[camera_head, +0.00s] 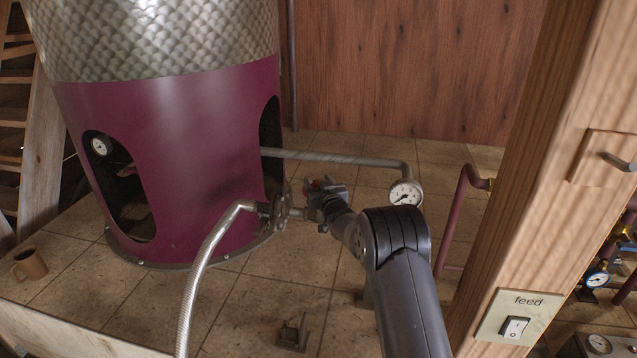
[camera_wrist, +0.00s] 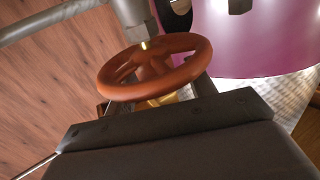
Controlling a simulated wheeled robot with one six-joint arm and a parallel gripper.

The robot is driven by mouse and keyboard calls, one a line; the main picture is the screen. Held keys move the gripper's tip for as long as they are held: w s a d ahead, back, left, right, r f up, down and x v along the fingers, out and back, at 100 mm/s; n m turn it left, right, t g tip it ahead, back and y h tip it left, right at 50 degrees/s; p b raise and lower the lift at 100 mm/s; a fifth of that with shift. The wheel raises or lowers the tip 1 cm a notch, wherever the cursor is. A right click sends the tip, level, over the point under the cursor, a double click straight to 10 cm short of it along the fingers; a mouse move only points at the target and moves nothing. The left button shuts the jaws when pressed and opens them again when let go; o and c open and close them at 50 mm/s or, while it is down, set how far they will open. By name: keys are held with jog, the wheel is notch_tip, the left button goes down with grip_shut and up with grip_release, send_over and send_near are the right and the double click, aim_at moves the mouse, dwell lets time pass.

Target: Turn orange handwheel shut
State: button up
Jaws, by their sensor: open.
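The orange handwheel (camera_wrist: 150,91) fills the middle of the wrist view, just beyond the dark body of my gripper. It is a round ring with spokes on a brass-coloured stem, joined to a grey pipe. In the head view only a small orange patch of the handwheel (camera_head: 317,184) shows, mostly hidden by my gripper (camera_head: 322,194). My gripper is open, close in front of the wheel. A dark finger shows right of the wheel; whether either finger touches the rim I cannot tell.
The purple still (camera_head: 170,160) stands left of the wheel. A braided hose (camera_head: 203,262) runs down in front. A grey pipe (camera_head: 335,157) leads to a gauge (camera_head: 405,193). A wooden post (camera_head: 535,170) with a feed switch (camera_head: 514,327) stands at right.

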jog(key=shift+c, duration=0.4)
jog(key=c, duration=0.9)
jog(key=shift+o, duration=0.2)
